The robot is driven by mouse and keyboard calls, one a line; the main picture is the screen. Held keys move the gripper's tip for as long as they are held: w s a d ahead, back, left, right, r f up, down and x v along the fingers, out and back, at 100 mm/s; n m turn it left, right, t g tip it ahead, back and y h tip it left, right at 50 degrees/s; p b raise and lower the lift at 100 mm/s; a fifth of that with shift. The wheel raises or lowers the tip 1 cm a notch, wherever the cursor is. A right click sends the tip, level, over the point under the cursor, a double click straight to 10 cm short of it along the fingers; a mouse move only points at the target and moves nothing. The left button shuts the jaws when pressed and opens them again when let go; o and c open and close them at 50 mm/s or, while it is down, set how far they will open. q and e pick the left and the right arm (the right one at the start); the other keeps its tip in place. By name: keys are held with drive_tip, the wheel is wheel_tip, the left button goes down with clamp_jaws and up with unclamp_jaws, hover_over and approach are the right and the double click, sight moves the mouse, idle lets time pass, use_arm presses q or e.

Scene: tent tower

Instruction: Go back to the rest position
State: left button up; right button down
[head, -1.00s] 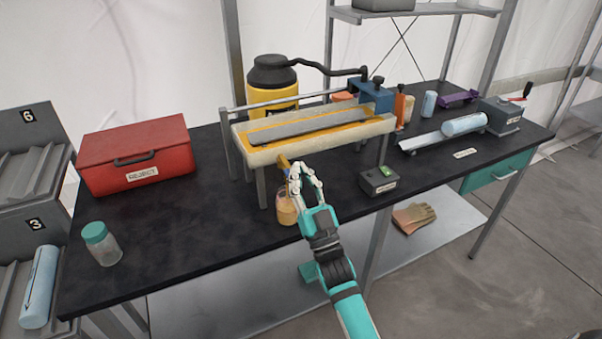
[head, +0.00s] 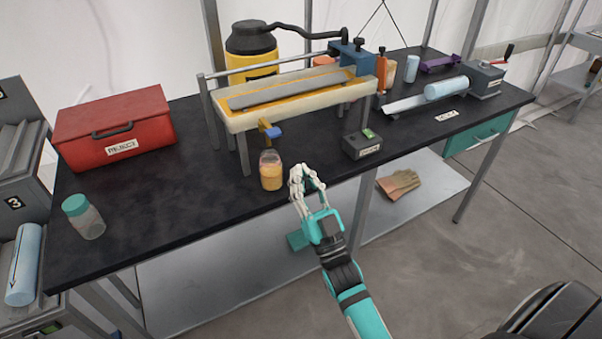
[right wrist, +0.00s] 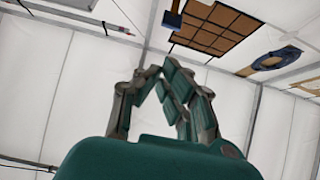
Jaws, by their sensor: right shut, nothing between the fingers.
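My right gripper (head: 303,181) is shut and empty. In the head view it is in front of the black bench, to the right of a small jar with amber contents (head: 271,172), and apart from it. The jar stands upright on the bench below a trough-like rig (head: 235,122). In the right wrist view the gripper's fingers (right wrist: 160,75) meet at their tips against a white tent wall, with nothing between them. My left gripper is in no view.
The black bench (head: 200,205) carries a red reject box (head: 115,125), a teal-lidded jar (head: 84,217), a small dark box with a green button (head: 362,144) and a blue cylinder (head: 446,88). A lower shelf (head: 225,283) holds gloves (head: 398,182). Grey floor (head: 450,260) lies open at the right.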

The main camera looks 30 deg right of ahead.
wheel_tip(320, 180, down, 22)
drive_tip(key=w+a+g, duration=0.2)
drive_tip(key=g, duration=0.5)
drive_tip(key=s+a+f+g, duration=0.1)
drive_tip(key=s+f+g, duration=0.2)
drive_tip(key=f, duration=0.6)
drive_tip(key=s+f+g, duration=0.2)
drive_tip(key=s+f, duration=0.2)
drive_tip(key=f, duration=0.5)
drive_tip(key=s+f+n+g, duration=0.1)
drive_tip(key=s+f+g, duration=0.6)
drive_tip(key=s+f, duration=1.1)
drive_tip(key=s+d+f+g, duration=0.1)
drive_tip(key=s+f+g, duration=0.2)
drive_tip(key=s, duration=0.6)
drive_tip(key=s+d+f+n+g+h, duration=0.1)
drive_tip(key=s+d+f+g, duration=0.1)
drive_tip(key=s, duration=0.8)
drive_tip(key=shift+d+f+g, duration=0.25)
drive_tip(key=shift+f+g, duration=0.25)
drive_tip(key=shift+f, duration=0.45)
